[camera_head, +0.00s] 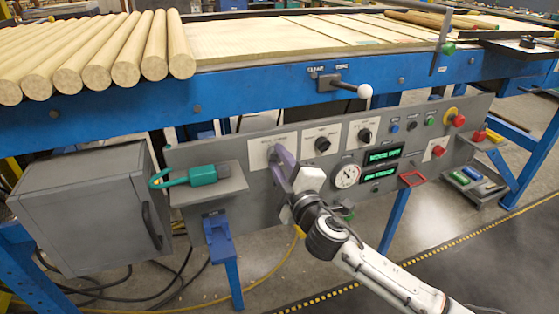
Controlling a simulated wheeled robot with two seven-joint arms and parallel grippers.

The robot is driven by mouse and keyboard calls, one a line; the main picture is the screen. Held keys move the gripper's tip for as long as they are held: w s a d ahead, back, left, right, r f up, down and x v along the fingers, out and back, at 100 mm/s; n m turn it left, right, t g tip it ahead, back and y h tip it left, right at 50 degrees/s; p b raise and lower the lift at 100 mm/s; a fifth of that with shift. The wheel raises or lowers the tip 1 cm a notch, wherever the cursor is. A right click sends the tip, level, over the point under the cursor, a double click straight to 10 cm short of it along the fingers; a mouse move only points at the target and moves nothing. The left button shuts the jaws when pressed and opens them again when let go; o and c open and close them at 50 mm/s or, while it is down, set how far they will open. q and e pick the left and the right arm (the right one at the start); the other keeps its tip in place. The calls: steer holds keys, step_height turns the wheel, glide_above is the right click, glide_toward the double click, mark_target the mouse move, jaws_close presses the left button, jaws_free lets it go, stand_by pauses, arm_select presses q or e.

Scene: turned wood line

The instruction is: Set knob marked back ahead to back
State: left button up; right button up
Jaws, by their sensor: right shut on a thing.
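A grey control panel (215,153) hangs below the blue roller table. Its leftmost white plate (257,153) carries small lettering too blurred to read; the knob there is hidden behind my right gripper. My right gripper (280,160), with purple fingers, reaches up from the lower right and is shut at this plate, on what appears to be its knob. The knob's pointing direction cannot be seen. Two other black knobs, a middle one (322,144) and a right one (365,135), sit on white plates to the right. My left gripper is not in view.
A lever with a white ball (364,91) sticks out above the panel. A green-handled tool (200,175) rests on a shelf at the left.

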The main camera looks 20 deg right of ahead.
steer(key=o, duration=1.1)
steer(key=shift+c, duration=0.2)
steer(key=shift+s, duration=0.15)
steer(key=shift+s, duration=0.35)
steer(key=s, duration=0.9)
steer(key=shift+s+d+p, duration=0.15)
steer(key=shift+p, duration=0.25)
